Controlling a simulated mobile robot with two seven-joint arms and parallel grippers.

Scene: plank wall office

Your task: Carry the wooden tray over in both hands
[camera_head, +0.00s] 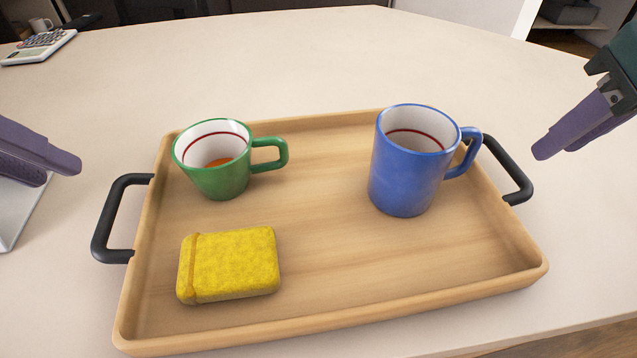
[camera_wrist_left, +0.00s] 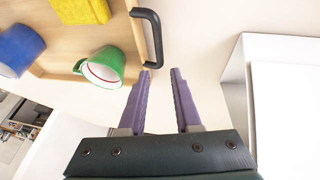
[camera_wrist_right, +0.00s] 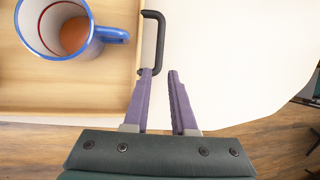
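The wooden tray (camera_head: 330,290) lies on the white table, with a black handle on its left end (camera_head: 107,220) and another on its right end (camera_head: 510,170). On it are a green mug (camera_head: 222,180), a blue mug (camera_head: 402,178) and a yellow sponge-like block (camera_head: 230,265). My left gripper (camera_head: 76,163) is at the left edge of the head view, apart from the left handle; in the left wrist view its purple fingers (camera_wrist_left: 161,72) are open and empty. My right gripper (camera_head: 540,150) is above and right of the right handle; its fingers (camera_wrist_right: 161,72) are open and empty.
The table behind the tray is clear. The table's front edge (camera_head: 560,341) runs close below the tray's near side.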

